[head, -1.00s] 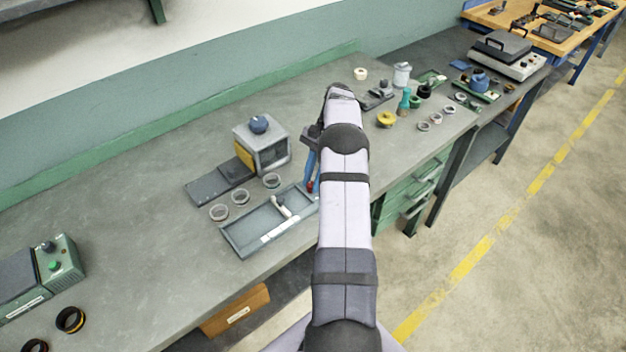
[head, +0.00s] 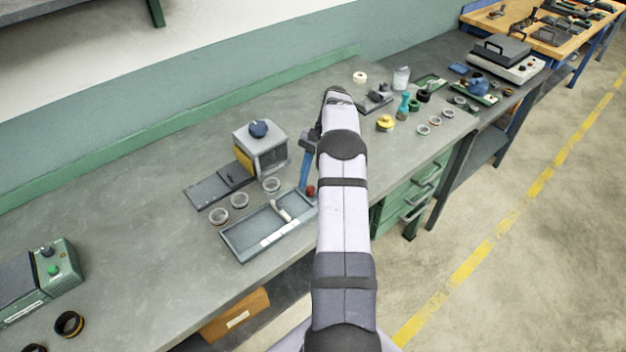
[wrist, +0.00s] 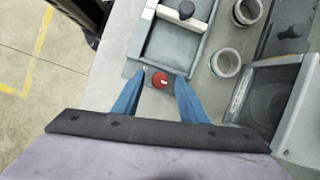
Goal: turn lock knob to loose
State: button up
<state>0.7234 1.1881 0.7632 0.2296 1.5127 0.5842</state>
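A red knob (head: 309,191) with a small white mark sits at the near right end of a grey tray-like fixture (head: 237,238). In the wrist view the knob (wrist: 159,80) lies between the two blue fingertips of my gripper (wrist: 161,78). The fingers are spread, with a gap visible on each side of the knob. In the head view one blue finger of my gripper (head: 306,168) shows just above the knob, and my arm hides the rest. I cannot tell how far down the tips reach beside the knob.
A pale-handled lever (head: 281,212) lies in the tray. Several rings (head: 239,201) stand beside it, near a grey boxy machine (head: 262,150) with a blue knob. The bench's front edge is close to the tray; the left middle of the bench is clear.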

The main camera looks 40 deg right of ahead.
jog(key=p+v, duration=0.5)
jog(key=v, duration=0.2)
jog(key=shift+p, duration=0.3)
jog(key=shift+s+r, duration=0.1)
jog(key=shift+r, duration=0.05)
dwell(0.4)
jog(key=a+r+n+h, duration=0.1)
jog(key=a+r+n, duration=0.3)
jog(key=a, duration=0.5)
jog(key=a+r+n+h, duration=0.2)
jog(key=a+r+n, duration=0.15)
jog(key=a, duration=0.55)
jog(key=s+a+f+n+t+h+b, duration=0.1)
jog(key=s+a+n, duration=0.3)
jog(key=s+a, duration=0.45)
jog(key=s+a+f+n, duration=0.1)
jog(key=s+a+n, duration=0.35)
jog(key=s, duration=0.75)
notch_tip(320, 180, down, 42)
jog(key=b, duration=4.1)
jog(key=shift+w+a+b, duration=0.2)
jog(key=shift+a+b, duration=0.2)
